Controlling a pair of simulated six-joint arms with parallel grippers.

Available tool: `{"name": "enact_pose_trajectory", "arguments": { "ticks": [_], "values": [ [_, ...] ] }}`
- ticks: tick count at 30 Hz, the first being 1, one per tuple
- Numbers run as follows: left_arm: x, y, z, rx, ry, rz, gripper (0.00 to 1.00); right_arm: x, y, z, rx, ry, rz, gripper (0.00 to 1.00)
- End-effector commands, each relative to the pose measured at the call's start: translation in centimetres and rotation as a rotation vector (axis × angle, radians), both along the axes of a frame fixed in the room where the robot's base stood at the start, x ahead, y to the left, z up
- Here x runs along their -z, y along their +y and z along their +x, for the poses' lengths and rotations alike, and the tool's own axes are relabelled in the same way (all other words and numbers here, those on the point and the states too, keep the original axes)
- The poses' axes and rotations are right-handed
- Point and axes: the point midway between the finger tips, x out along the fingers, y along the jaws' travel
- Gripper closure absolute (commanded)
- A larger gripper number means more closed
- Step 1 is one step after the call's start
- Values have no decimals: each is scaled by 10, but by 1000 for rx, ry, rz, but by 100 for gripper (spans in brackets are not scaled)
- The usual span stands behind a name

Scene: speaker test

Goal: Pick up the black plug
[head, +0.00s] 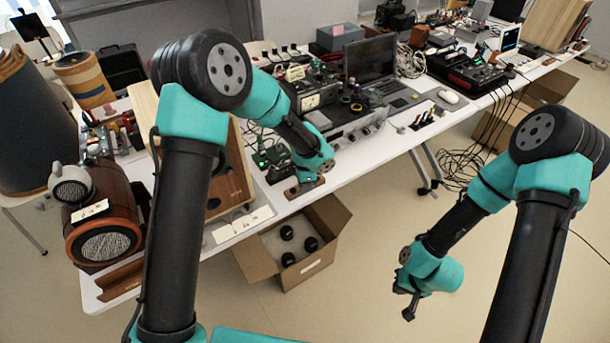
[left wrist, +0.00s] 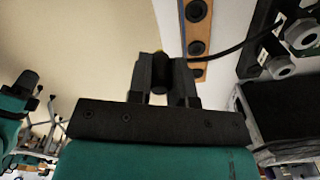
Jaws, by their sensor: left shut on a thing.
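The black plug (left wrist: 161,66) sits between the two dark fingers of my left gripper (left wrist: 163,80) in the left wrist view. The fingers are shut on it, and a black cable (left wrist: 225,54) runs from beside it to the right. In the head view my left gripper (head: 304,184) is low over the table's front edge, and the plug is too small or hidden there to make out. My right gripper (head: 410,304) hangs over the floor at the lower right, away from the table. Its fingers are too small to tell open from shut.
A wooden strip with round black sockets (left wrist: 196,28) lies close beyond the left gripper. An open cardboard box (head: 330,262) with black round items stands on the floor below. Speakers (head: 104,232), a laptop (head: 372,62) and electronics crowd the table. Floor around the right gripper is clear.

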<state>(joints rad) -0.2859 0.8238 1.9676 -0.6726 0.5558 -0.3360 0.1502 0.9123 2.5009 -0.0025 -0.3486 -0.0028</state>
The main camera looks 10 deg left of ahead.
Motion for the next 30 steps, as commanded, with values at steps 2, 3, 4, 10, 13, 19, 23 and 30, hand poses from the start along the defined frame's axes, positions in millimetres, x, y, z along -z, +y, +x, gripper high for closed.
{"name": "enact_pose_trajectory", "arguments": {
  "ticks": [2,3,4,10,13,19,23,30],
  "values": [
    [-3,-3,-20,4,1,1,100,0,0,0,0,0,0,100],
    [-3,-4,-30,4,2,2,100,0,0,0,0,0,0,100],
    [-4,-6,-37,4,3,1,100,0,0,0,0,0,0,100],
    [-8,-12,-78,3,2,2,100,0,0,0,0,0,0,100],
    [-9,-15,-92,3,1,1,100,0,0,0,0,0,0,100],
    [-10,-17,-105,1,0,0,100,0,0,0,0,0,0,100],
    [-10,-17,-106,0,0,0,100,0,0,0,0,0,0,100],
    [-10,-17,-105,0,0,0,100,0,0,0,0,0,0,100]
  ]
}}
